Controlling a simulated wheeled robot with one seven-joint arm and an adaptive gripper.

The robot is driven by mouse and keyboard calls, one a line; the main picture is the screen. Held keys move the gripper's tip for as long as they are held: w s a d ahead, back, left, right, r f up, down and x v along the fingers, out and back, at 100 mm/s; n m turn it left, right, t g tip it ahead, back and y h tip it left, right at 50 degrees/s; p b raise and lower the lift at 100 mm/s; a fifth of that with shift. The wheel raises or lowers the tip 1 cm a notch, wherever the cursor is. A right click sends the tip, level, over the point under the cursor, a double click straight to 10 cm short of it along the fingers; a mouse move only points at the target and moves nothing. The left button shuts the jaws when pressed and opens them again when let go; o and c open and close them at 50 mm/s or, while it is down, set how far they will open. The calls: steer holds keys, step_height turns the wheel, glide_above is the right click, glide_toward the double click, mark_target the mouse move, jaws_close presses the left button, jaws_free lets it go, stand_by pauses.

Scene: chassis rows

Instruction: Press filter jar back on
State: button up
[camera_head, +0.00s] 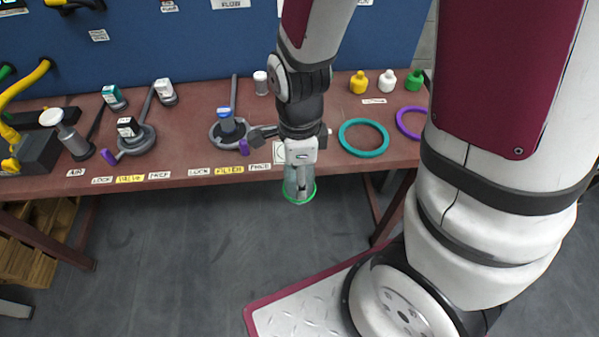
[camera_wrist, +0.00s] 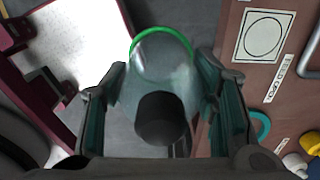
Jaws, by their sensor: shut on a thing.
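The clear filter jar (camera_head: 290,190) with a bright green rim hangs in my gripper (camera_head: 300,176), just off the bench's front edge and over the floor. In the wrist view the jar (camera_wrist: 165,72) sits between both fingers, its green rim facing away from the palm. A dark round part shows at its near end. My gripper is shut on the jar. The filter station (camera_head: 228,131), a grey ring base with a blue-topped part and purple lever, stands on the bench left of my gripper, behind the yellow FILTER label (camera_head: 229,170). My arm hides part of the bench there.
The brown bench (camera_head: 190,120) carries another ringed station (camera_head: 135,140) at left. A teal ring (camera_head: 363,138), a purple ring (camera_head: 411,122) and small yellow, white and green bottles stand at right. A circle-marked card (camera_wrist: 263,37) lies by the front edge. Open floor lies in front.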

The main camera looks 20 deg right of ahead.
steer(key=shift+r+p, duration=2.1)
steer(key=shift+r, duration=0.25)
